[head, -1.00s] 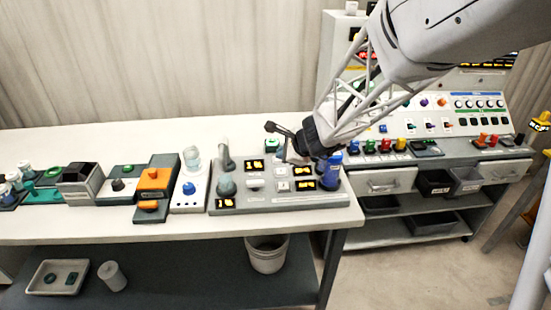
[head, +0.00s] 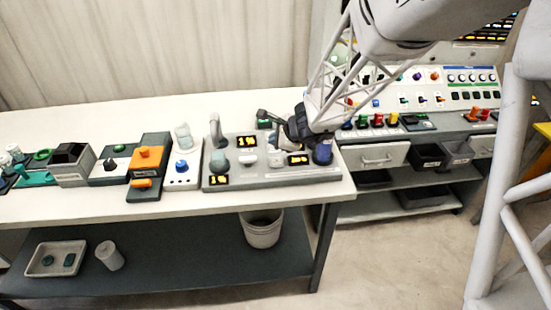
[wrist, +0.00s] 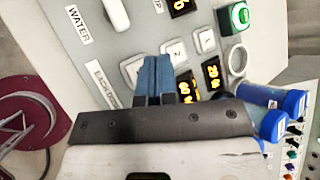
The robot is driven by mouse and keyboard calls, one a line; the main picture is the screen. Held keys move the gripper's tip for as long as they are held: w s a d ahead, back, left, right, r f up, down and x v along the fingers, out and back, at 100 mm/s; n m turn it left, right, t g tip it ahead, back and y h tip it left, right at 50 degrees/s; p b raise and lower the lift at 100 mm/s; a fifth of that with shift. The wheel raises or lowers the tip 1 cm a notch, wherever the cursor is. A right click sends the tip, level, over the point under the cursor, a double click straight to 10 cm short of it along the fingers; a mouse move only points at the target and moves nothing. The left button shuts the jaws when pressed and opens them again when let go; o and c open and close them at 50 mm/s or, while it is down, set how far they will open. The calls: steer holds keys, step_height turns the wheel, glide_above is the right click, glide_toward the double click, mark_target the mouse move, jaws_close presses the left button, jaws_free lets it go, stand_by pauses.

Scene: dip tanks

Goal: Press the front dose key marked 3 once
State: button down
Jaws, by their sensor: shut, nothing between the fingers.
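The dosing panel (head: 222,182) is a grey console on the bench; it fills much of the wrist view (wrist: 100,60). In the wrist view, three white square keys stand in a slanted row: a lower-left key (wrist: 129,71), a middle key (wrist: 177,54) and an upper-right key (wrist: 205,40). Their marks are too small or covered for me to tell which is 3. My gripper (wrist: 153,60) is shut and empty, its blue fingertips over the right part of the lower-left key. I cannot tell whether they touch it. In the head view my gripper (head: 285,135) is over the panel's right half.
Lit displays (wrist: 211,73) and a green button (wrist: 237,17) sit near the keys. Blue-capped bottles (wrist: 293,103) stand close to the gripper's right. A white lever or handle (wrist: 116,13) and a WATER label (wrist: 78,25) are at upper left.

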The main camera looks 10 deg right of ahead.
mark_target(276, 162)
steer(key=shift+f, duration=2.4)
steer(key=shift+f, duration=0.95)
stand_by(1.6)
steer(key=shift+r, duration=0.9)
steer(key=shift+r, duration=0.1)
steer(key=shift+r, duration=2.4)
